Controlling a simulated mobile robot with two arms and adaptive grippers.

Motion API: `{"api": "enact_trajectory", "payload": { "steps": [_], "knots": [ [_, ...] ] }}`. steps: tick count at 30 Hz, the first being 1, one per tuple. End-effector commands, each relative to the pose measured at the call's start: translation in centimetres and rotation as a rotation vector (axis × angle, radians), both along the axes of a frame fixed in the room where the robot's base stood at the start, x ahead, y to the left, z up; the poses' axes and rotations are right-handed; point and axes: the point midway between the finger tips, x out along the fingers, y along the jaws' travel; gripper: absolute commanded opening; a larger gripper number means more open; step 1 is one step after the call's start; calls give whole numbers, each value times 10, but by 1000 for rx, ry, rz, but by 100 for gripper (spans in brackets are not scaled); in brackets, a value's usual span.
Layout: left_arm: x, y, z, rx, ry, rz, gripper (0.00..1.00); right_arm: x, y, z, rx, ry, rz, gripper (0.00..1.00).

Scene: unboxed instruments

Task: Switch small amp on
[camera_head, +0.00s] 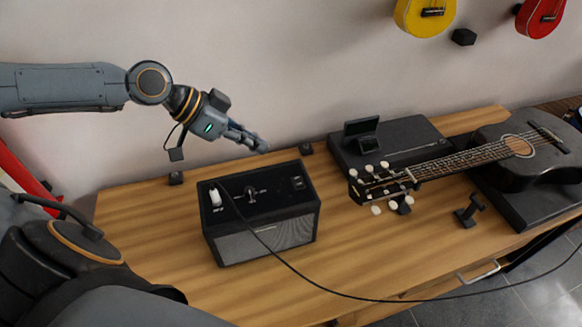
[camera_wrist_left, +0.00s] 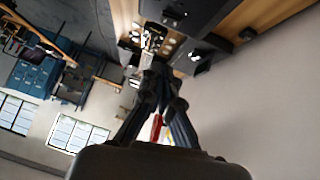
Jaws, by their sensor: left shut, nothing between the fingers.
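The small amp (camera_head: 262,212) is a black box with a grey mesh front, standing on the wooden table. Its top panel carries a white plug with a cable at the left, a dark lever-like part (camera_head: 250,193) in the middle and a small dark switch (camera_head: 298,183) at the right. My left gripper (camera_head: 264,148) is shut and empty, above and behind the amp's back edge, apart from it. In the left wrist view the shut fingers (camera_wrist_left: 152,60) point toward the guitar's headstock side; I cannot make out the amp there. My right gripper is not in view.
A black guitar (camera_head: 530,160) lies to the right, its headstock (camera_head: 380,183) over the table. A black case (camera_head: 390,140) with a small stand is behind it. A black cable runs from the amp across the front. Bare table (camera_head: 150,240) lies left of the amp.

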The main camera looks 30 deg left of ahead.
Motion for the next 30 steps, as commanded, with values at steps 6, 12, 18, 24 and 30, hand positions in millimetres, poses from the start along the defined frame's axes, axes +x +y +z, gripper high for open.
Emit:
{"api": "enact_trajectory", "payload": {
  "steps": [6, 12, 18, 24, 30],
  "knots": [
    [0, -1, -1, 0, 0, -1, 0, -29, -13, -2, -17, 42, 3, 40],
    [6, -9, -11, -2, 3, -7, 0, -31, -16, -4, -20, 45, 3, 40],
    [17, -22, -26, -9, 0, -8, 0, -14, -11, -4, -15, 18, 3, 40],
    [28, -32, -39, -7, -2, -1, 0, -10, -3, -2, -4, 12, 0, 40],
    [39, -46, -55, -8, -1, -1, 0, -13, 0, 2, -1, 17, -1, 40]
  ]
}}
